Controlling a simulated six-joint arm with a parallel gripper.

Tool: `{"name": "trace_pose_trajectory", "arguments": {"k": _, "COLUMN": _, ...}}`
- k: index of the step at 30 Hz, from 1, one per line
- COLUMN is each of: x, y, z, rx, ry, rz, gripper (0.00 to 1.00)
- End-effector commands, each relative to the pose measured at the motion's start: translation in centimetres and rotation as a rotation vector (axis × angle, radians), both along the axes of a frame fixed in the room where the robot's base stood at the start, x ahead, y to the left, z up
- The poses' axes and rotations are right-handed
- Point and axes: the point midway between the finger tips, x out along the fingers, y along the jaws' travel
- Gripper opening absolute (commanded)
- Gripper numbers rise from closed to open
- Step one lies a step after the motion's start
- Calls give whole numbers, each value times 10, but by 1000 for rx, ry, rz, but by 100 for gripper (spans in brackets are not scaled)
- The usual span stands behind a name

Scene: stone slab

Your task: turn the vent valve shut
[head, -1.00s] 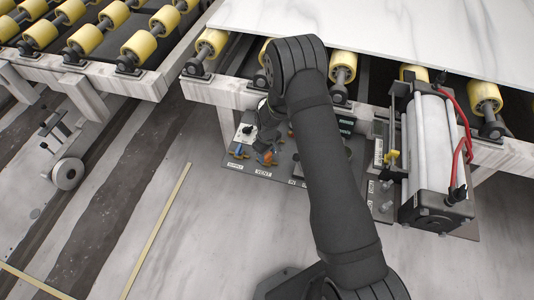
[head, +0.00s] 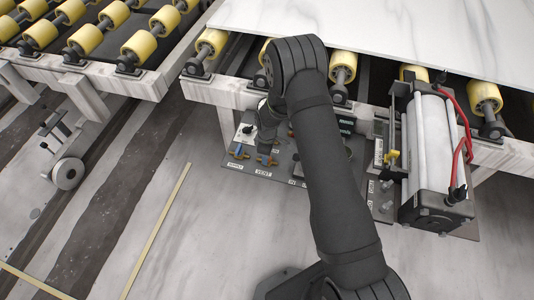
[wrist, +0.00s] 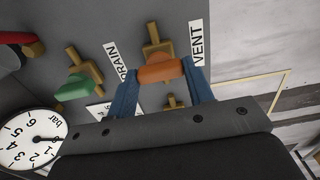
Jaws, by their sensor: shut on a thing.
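The vent valve has an orange handle (wrist: 160,71) on a brass body (wrist: 153,35), beside the VENT label (wrist: 197,43). In the wrist view the handle lies across the brass body. My gripper (wrist: 162,75) has its two blue fingers at the two ends of the orange handle and is shut on it. In the head view my gripper (head: 266,155) is down at the valve panel (head: 285,168), above the VENT label (head: 263,173); my wrist hides most of the valve there.
The drain valve with a green handle (wrist: 74,88) and a pressure gauge (wrist: 31,138) sit close to the left in the wrist view. A supply valve (head: 239,152) is just left of my gripper. A cylinder unit (head: 432,150) with red hoses stands right. The marble slab (head: 400,30) lies above on rollers.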

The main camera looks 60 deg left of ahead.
Motion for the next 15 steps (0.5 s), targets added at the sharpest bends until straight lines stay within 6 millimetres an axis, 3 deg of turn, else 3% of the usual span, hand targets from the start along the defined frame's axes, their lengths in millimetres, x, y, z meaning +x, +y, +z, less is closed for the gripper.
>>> {"name": "trace_pose_trajectory", "arguments": {"k": 9, "x": 1, "y": -1, "z": 0, "rx": -3, "ry": 0, "rz": 3, "gripper": 24}}
{"name": "trace_pose_trajectory", "arguments": {"k": 10, "x": 1, "y": -1, "z": 0, "rx": -3, "ry": 0, "rz": 2, "gripper": 53}}
{"name": "trace_pose_trajectory", "arguments": {"k": 12, "x": 1, "y": -1, "z": 0, "rx": -2, "ry": -1, "rz": 2, "gripper": 67}}
{"name": "trace_pose_trajectory", "arguments": {"k": 15, "x": 0, "y": -1, "z": 0, "rx": -1, "ry": 0, "rz": 2, "gripper": 69}}
